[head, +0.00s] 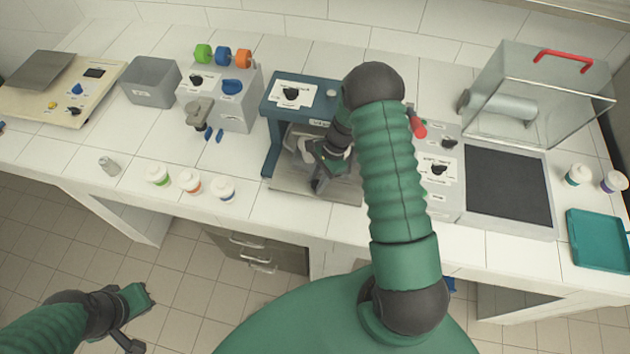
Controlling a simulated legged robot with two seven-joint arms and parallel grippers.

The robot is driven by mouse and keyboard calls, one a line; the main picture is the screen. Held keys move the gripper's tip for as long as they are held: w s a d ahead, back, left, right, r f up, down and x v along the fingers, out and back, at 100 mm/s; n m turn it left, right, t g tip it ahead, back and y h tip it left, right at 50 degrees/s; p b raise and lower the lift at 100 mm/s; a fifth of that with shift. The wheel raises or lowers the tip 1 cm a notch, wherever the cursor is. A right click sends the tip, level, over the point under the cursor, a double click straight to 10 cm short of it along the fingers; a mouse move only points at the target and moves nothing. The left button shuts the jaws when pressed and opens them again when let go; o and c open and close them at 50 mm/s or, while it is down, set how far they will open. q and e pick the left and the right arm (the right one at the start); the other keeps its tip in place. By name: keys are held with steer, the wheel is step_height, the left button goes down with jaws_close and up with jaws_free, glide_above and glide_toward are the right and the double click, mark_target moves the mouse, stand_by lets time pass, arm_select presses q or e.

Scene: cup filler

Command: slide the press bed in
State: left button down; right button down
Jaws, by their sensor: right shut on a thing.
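The blue press (271,108) stands in the middle of the counter, with a dial and a white label on its top. Its grey bed (285,190) shows low at the front of the press, sticking out a little from the frame. My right gripper (318,182) reaches into the press opening from the front right and is shut at the bed. The exact hold is small and partly hidden by my own wrist and arm, which also cover the press's right side. My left gripper (138,318) hangs low over the floor at the lower left, away from the counter; its fingers are unclear.
Left of the press are a grey dispenser (243,106), a grey bin (150,84) and several small bottles (190,182).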

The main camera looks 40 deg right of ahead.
steer(key=c, duration=1.4)
jaws_free()
steer(key=shift+s+d, duration=0.15)
steer(key=shift+d, duration=0.05)
steer(key=shift+o, duration=1.4)
steer(key=shift+d, duration=0.1)
steer(key=shift+o, duration=0.2)
steer(key=shift+d+f, duration=0.1)
steer(key=shift+d, duration=0.05)
steer(key=shift+r+b, duration=0.35)
steer(key=shift+r, duration=0.05)
steer(key=shift+s+a+r+b, duration=0.25)
steer(key=shift+r+b, duration=0.15)
steer(key=shift+r, duration=0.2)
steer(key=shift+s+a+r+b, duration=0.15)
steer(key=shift+s+r+b, duration=0.1)
steer(key=shift+r+b, duration=0.25)
arm_select(q)
steer(key=f+b, duration=0.2)
steer(key=f, duration=0.1)
steer(key=f+b, duration=0.1)
steer(key=f, duration=0.1)
steer(key=shift+s+d+f, duration=0.1)
steer(key=shift+d+f, duration=0.15)
arm_select(e)
steer(key=s+a+r, duration=0.2)
steer(key=s+a, duration=0.6)
steer(key=s, duration=0.4)
steer(key=shift+a, duration=0.3)
